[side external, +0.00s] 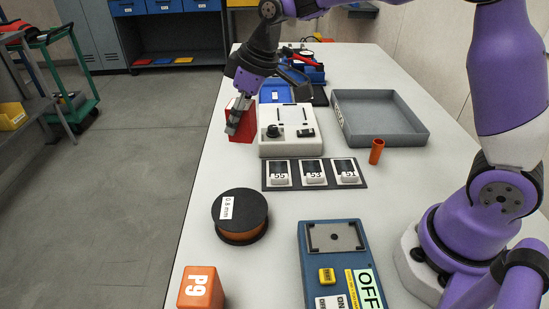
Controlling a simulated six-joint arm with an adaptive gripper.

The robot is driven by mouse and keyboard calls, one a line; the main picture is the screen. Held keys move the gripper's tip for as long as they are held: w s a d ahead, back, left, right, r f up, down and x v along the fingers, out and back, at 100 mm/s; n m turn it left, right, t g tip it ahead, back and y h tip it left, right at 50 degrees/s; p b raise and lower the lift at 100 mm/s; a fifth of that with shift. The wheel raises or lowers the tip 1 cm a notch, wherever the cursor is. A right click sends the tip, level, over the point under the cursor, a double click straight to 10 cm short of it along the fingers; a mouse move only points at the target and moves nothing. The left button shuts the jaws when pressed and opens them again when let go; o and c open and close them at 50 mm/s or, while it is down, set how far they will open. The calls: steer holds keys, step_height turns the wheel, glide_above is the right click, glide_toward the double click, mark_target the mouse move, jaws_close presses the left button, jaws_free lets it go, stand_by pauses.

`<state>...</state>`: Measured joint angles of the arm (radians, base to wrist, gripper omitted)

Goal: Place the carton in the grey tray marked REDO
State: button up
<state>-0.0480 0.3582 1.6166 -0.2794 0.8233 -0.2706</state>
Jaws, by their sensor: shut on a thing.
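The red box (246,128), which looks like the carton, is at the table's left edge, beside the white device. My gripper (236,122) points down and is shut on it; the fingers cover part of its face. I cannot tell whether the box touches the table. The grey tray (404,138) lies to the right, beyond the white device, and looks empty. A small label is on its left wall, but I cannot read it clearly.
The white device (290,146) with a black knob stands between box and tray. An orange cylinder (376,151) stands before the tray. A dark panel with several numbered cards (314,184), a spool (241,216), an orange block (201,289) and a blue device (315,273) are nearer.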

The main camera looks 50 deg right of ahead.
steer(key=s+d+m+h, duration=0.3)
steer(key=d+m, duration=0.5)
steer(key=d, duration=0.8)
steer(key=m+h, duration=0.3)
steer(key=m, duration=0.4)
glide_above(376, 124)
steer(key=s+a, duration=0.2)
steer(key=f, duration=0.6)
steer(key=shift+w+d+f, duration=0.1)
steer(key=shift+w, duration=0.15)
steer(key=shift+d+f, duration=0.1)
steer(key=shift+f, duration=2)
steer(key=o, duration=1.2)
steer(key=shift+f, duration=0.1)
